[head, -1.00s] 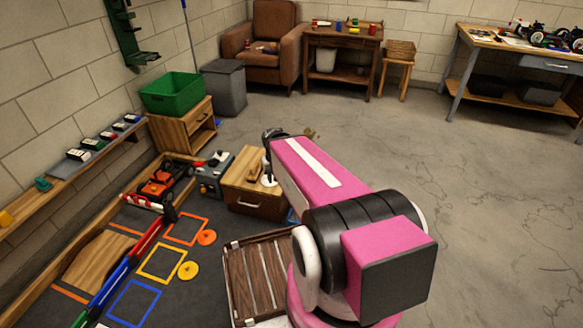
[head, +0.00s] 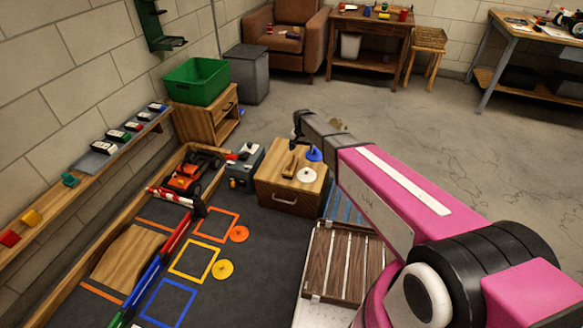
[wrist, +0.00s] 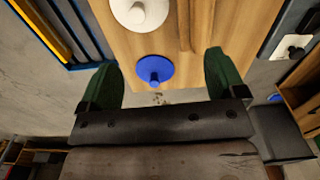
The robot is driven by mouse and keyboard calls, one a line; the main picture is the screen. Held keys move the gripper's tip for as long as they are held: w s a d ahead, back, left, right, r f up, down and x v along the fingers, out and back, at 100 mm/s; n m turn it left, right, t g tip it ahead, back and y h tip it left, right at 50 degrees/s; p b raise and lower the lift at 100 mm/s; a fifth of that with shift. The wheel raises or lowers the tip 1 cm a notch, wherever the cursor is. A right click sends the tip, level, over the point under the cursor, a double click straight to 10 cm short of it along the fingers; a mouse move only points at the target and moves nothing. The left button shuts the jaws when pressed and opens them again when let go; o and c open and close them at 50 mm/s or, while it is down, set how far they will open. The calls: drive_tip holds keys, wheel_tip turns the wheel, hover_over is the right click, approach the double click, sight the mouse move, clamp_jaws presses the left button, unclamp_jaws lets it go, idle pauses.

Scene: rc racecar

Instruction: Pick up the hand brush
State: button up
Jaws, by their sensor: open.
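A brown wooden piece that looks like the hand brush (head: 290,163) lies on top of a wooden drawer box (head: 284,200). A white knobbed disc (head: 306,175) and a blue knobbed disc (head: 314,154) sit to its right. My gripper (head: 298,125) shows beyond the box's far edge in the head view, apart from the brush. In the wrist view my gripper (wrist: 160,64) is open and empty, its green fingers either side of the blue disc (wrist: 154,69). The white disc (wrist: 139,12) is above that. A narrow wooden shape, possibly the brush (wrist: 187,22), is partly cut off at the top.
A green bin (head: 197,80) is at the back left. Open concrete floor (head: 450,150) lies to the right.

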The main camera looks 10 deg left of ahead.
hover_over(290, 159)
drive_tip(key=d, duration=0.1)
drive_tip(key=shift+f, duration=0.75)
drive_tip(key=shift+a+f, duration=0.25)
drive_tip(key=shift+a, duration=0.05)
wheel_tip(290, 159, down, 5)
drive_tip(key=shift+w+f, duration=0.1)
drive_tip(key=shift+f, duration=2.65)
drive_tip(key=c, duration=1.1)
